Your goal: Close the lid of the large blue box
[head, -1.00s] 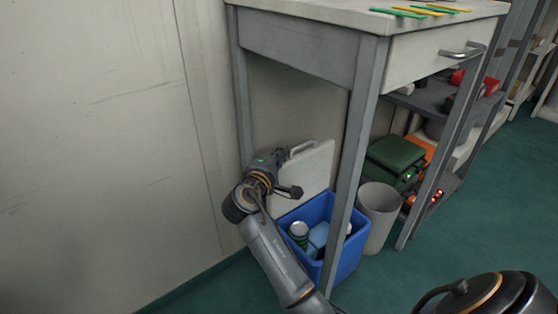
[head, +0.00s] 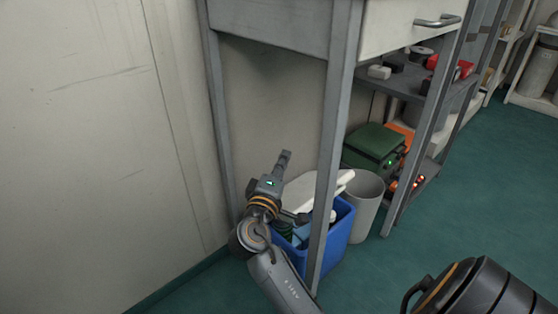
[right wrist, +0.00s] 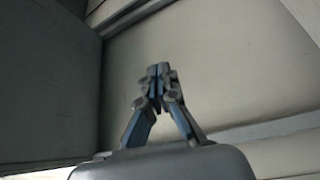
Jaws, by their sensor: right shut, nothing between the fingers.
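The large blue box (head: 342,240) stands on the floor under the desk, partly behind a desk leg. Its white lid (head: 300,192) is tilted over the box, partway down, with a gap through which some contents show. My right gripper (head: 285,156) is shut and empty, pointing up beside the lid's left part, in front of the wall. My right arm hides the box's left side and part of the lid. I cannot tell whether the arm touches the lid. In the right wrist view the shut fingers (right wrist: 158,76) show against pale panels. My left gripper is out of view.
A grey bin (head: 366,210) stands right of the box. The desk leg (head: 334,120) rises in front of the box, and the desk (head: 270,22) overhangs it. A green case (head: 374,144) sits on the shelving behind. Open green floor (head: 450,210) lies to the right.

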